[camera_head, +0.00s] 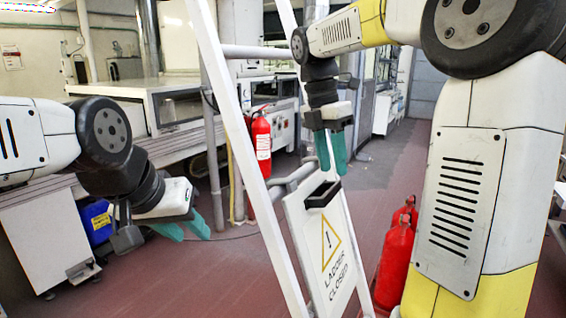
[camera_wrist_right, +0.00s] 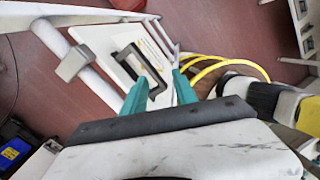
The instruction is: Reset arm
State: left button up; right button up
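My left gripper (camera_head: 187,230) hangs at the left of the head view, with its two teal fingers apart and nothing between them. My right gripper (camera_head: 332,166) points down near the middle, above the white "Ladder closed" sign (camera_head: 327,245). Its teal fingers are apart and empty. In the right wrist view, the right gripper (camera_wrist_right: 160,80) shows spread fingers, with the sign (camera_wrist_right: 103,42) and its black handle (camera_wrist_right: 122,57) beyond them. The fingers do not appear to touch the handle.
A white ladder (camera_head: 240,120) carries the sign and stands close in front. Red extinguishers stand at the lower right (camera_head: 394,262) and behind the ladder (camera_head: 261,145). A blue container (camera_head: 97,222) is at left. A white-topped machine (camera_head: 150,100) stands behind. Red floor (camera_head: 225,280) is open at lower left.

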jog(key=s+f+m+t+y, duration=0.2)
jog(key=s+m, duration=0.5)
jog(key=m, duration=0.5)
jog(key=s+f+m+t+y, duration=0.2)
jog(key=s+f+m+t, duration=0.2)
jog(key=s+m, duration=0.4)
jog(key=m+t, duration=0.1)
jog(key=m, duration=0.2)
jog(key=shift+f+m, duration=0.3)
jog(key=shift+m, duration=0.1)
jog(key=shift+d, duration=0.15)
